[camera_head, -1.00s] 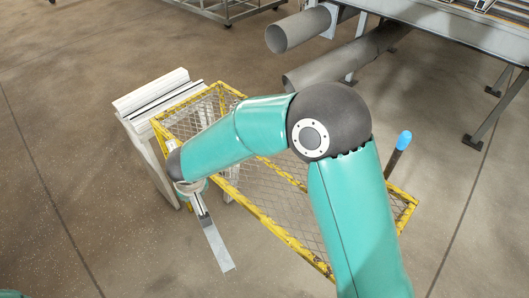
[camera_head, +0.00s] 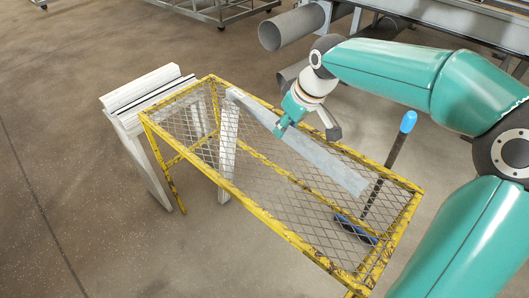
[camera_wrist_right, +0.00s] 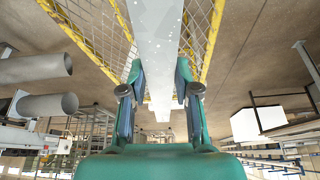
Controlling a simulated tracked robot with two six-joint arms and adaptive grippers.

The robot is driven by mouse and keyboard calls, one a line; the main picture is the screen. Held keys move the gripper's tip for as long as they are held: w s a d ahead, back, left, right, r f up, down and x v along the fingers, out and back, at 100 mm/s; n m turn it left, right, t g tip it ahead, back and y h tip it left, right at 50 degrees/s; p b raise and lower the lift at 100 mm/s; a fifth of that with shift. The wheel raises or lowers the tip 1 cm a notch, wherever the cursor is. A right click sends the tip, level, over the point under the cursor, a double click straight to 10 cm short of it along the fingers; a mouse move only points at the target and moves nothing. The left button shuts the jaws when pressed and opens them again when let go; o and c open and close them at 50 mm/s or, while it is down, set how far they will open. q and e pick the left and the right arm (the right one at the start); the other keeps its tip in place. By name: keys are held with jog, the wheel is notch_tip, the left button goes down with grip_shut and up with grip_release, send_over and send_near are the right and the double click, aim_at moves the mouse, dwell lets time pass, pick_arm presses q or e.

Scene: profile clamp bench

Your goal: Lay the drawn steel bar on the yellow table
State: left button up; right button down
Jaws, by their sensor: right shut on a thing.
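The drawn steel bar (camera_head: 332,165) is a long, flat grey bar. In the head view it lies lengthwise over the mesh top of the yellow table (camera_head: 262,217), within its frame. I cannot tell whether it touches the mesh. My right gripper (camera_head: 306,130) is over the table and shut on the bar around its middle. In the right wrist view the bar (camera_wrist_right: 160,28) runs between the two fingers of the right gripper (camera_wrist_right: 160,78), with yellow frame and mesh on both sides. My left gripper is out of view.
A white stand (camera_head: 148,88) with pale bars on top is at the table's left end. A dark pole with a blue top (camera_head: 408,122) rises by the right end. Large grey pipes (camera_head: 290,28) are behind. Floor is clear in front and left.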

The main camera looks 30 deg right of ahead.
jog(key=s+d+r+n+b, duration=0.1)
jog(key=s+d+r, duration=0.1)
jog(key=s+d, duration=0.15)
notch_tip(320, 180, down, 19)
jog(key=b, duration=0.3)
jog(key=c, duration=0.8)
grip_release()
jog(key=shift+s+a, duration=0.1)
jog(key=shift+c, duration=0.2)
jog(key=p+v, duration=0.1)
jog(key=v, duration=1.1)
jog(key=shift+d, duration=0.25)
